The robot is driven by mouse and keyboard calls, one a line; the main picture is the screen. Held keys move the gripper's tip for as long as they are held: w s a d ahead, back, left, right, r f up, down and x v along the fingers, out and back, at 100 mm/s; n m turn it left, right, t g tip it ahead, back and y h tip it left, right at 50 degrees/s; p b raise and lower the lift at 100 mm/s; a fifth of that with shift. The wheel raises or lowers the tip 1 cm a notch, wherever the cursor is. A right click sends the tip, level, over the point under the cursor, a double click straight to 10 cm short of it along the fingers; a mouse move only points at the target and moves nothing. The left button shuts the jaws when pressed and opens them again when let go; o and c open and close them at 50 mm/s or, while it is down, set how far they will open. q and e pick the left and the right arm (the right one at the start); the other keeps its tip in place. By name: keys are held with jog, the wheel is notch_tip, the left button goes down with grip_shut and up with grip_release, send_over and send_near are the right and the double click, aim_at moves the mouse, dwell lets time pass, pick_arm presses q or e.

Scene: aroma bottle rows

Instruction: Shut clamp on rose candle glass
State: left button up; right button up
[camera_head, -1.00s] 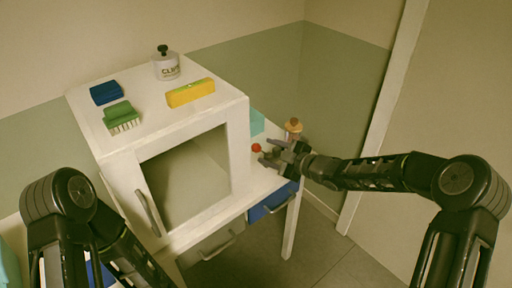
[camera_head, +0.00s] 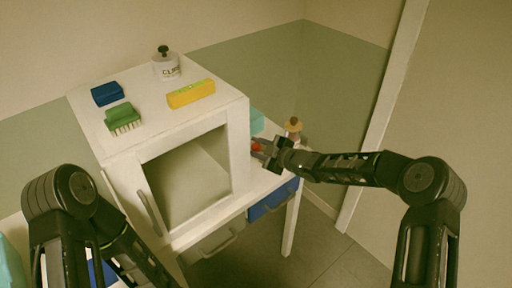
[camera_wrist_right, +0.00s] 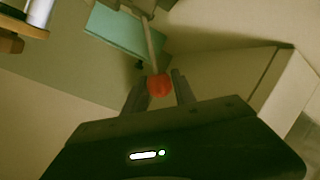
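A small red rounded thing, which I take to be the rose candle glass (camera_head: 257,147), is at the tips of my right gripper (camera_head: 262,151), on the white side surface beside the cabinet. In the right wrist view the red thing (camera_wrist_right: 159,86) sits between the two fingers of my right gripper (camera_wrist_right: 158,90). The fingers stand apart on either side of it, with what looks like a narrow gap, so the gripper is open around it. Its lower part is hidden by the gripper. My left arm shows at the lower left, but its gripper is out of view.
The white cabinet (camera_head: 128,160) stands close left of my right gripper. A teal box (camera_head: 257,120) is behind the red thing. A tan-topped bottle (camera_head: 293,125) stands just behind my right wrist. A blue drawer front (camera_head: 272,200) lies below. Sponge, brush and jar sit on top.

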grip_shut()
dwell(1.0)
